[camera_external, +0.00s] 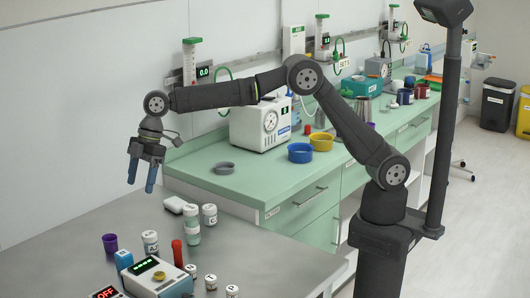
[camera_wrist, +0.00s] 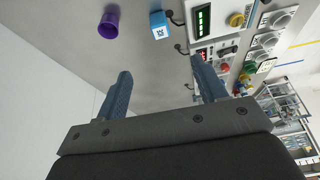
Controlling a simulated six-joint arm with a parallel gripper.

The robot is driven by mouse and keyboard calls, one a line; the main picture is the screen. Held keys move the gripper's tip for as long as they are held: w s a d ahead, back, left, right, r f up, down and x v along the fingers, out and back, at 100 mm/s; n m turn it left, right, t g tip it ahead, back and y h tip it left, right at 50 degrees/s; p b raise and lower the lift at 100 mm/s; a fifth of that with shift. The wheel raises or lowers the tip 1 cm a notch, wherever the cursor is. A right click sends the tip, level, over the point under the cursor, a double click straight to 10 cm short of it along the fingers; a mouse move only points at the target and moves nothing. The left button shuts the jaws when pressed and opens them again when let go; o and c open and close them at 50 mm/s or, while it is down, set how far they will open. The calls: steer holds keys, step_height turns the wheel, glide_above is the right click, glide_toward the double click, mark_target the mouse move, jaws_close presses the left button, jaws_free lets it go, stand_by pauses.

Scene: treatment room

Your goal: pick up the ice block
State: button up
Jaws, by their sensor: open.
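A small light-blue block (camera_external: 123,259) with a white mark, which I take for the ice block, stands on the grey table between a purple cup and a white device. The blue block (camera_wrist: 158,25) also shows near the top middle of the wrist view, its white mark facing me. My gripper (camera_external: 142,180) has two blue fingers, apart and empty, and hangs above the far part of the table. In the wrist view my gripper (camera_wrist: 161,75) has clear space between its fingers, with the block beyond the fingertips.
The purple cup (camera_external: 110,243) stands close to the block. A white device with a green display (camera_external: 153,276) is on its other side. A red cylinder (camera_external: 177,252) and several white jars (camera_external: 150,242) stand nearby. The grey table (camera_external: 55,270) is bare at left.

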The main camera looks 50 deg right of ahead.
steer(key=a, duration=0.3)
glide_toward(124, 252)
steer(key=x, duration=0.6)
steer(key=shift+s+d, duration=0.1)
steer(key=shift+s, duration=0.2)
steer(key=shift+x, duration=2.9)
steer(key=shift+w, duration=0.2)
steer(key=shift+r, duration=0.1)
steer(key=c, duration=1)
steer(key=shift+c, duration=0.6)
steer(key=shift+r, duration=0.1)
